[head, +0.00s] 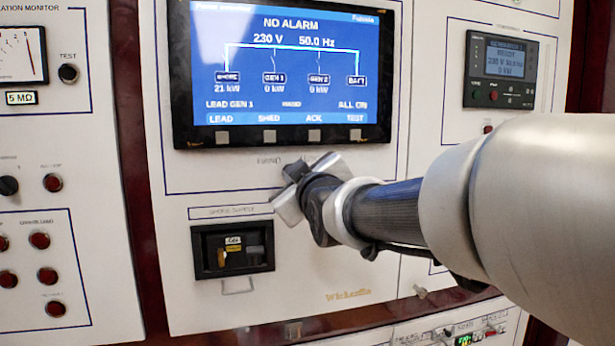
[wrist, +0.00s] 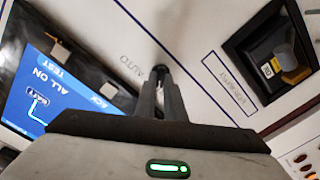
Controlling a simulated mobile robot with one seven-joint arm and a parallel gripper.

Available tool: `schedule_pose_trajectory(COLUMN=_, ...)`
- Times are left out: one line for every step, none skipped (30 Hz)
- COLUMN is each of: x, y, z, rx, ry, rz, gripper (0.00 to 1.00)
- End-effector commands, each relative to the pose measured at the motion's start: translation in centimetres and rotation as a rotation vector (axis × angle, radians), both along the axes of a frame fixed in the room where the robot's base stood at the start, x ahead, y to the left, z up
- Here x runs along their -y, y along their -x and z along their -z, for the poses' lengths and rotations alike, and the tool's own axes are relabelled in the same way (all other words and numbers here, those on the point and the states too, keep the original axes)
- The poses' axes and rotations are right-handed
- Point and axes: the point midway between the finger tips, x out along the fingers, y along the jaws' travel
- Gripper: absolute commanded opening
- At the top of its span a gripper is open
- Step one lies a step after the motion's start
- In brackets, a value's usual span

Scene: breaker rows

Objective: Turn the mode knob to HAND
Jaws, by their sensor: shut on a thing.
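The mode knob (wrist: 161,69) is a small dark shape at the tips of my fingers in the wrist view, on the white panel. My gripper (wrist: 161,84) is shut on it, with the fingers pointing at the panel. Lettering that looks like AUTO shows just left of the knob. The HAND mark cannot be made out, so I cannot tell the knob's setting. In the head view my gripper (head: 287,193) is against the panel below the screen and hides the knob.
The blue alarm screen (head: 290,65) with its row of buttons is just above my gripper. A recessed black breaker (head: 232,248) with a wire loop under it is below left. A smaller display (head: 503,70) is at the upper right.

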Motion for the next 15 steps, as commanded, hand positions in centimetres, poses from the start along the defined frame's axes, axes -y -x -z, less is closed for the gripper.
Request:
schedule_pose_trajectory(x=0.02, y=-0.02, z=-0.22, rx=0.005, ry=0.002, rz=0.001, gripper=0.00)
schedule_pose_trajectory(x=0.02, y=-0.02, z=-0.22, rx=0.005, ry=0.002, rz=0.001, gripper=0.00)
schedule_pose_trajectory(x=0.02, y=-0.02, z=-0.22, rx=0.005, ry=0.002, rz=0.001, gripper=0.00)
schedule_pose_trajectory(x=0.02, y=-0.02, z=-0.22, rx=0.006, ry=0.002, rz=0.000, gripper=0.00)
schedule_pose_trajectory(x=0.02, y=-0.02, z=-0.22, rx=0.006, ry=0.002, rz=0.000, gripper=0.14)
schedule_pose_trajectory(x=0.02, y=-0.02, z=-0.20, rx=0.005, ry=0.001, rz=0.001, gripper=0.21)
schedule_pose_trajectory(x=0.02, y=-0.02, z=-0.19, rx=0.004, ry=0.001, rz=0.000, gripper=0.26)
schedule_pose_trajectory(x=0.03, y=-0.02, z=-0.18, rx=0.004, ry=0.001, rz=0.000, gripper=0.28)
schedule_pose_trajectory(x=0.02, y=-0.02, z=-0.15, rx=0.003, ry=0.001, rz=0.000, gripper=0.28)
schedule_pose_trajectory(x=0.02, y=-0.02, z=-0.14, rx=0.003, ry=0.000, rz=0.000, gripper=0.28)
schedule_pose_trajectory(x=0.02, y=-0.02, z=-0.13, rx=0.003, ry=0.000, rz=0.000, gripper=0.28)
schedule_pose_trajectory(x=0.02, y=0.00, z=-0.11, rx=0.003, ry=0.000, rz=0.000, gripper=0.28)
schedule_pose_trajectory(x=0.02, y=-0.01, z=-0.10, rx=0.002, ry=0.000, rz=0.000, gripper=0.28)
schedule_pose_trajectory(x=0.02, y=-0.01, z=-0.09, rx=0.002, ry=0.000, rz=0.000, gripper=0.28)
schedule_pose_trajectory(x=0.02, y=0.01, z=-0.08, rx=0.002, ry=-0.001, rz=0.000, gripper=0.28)
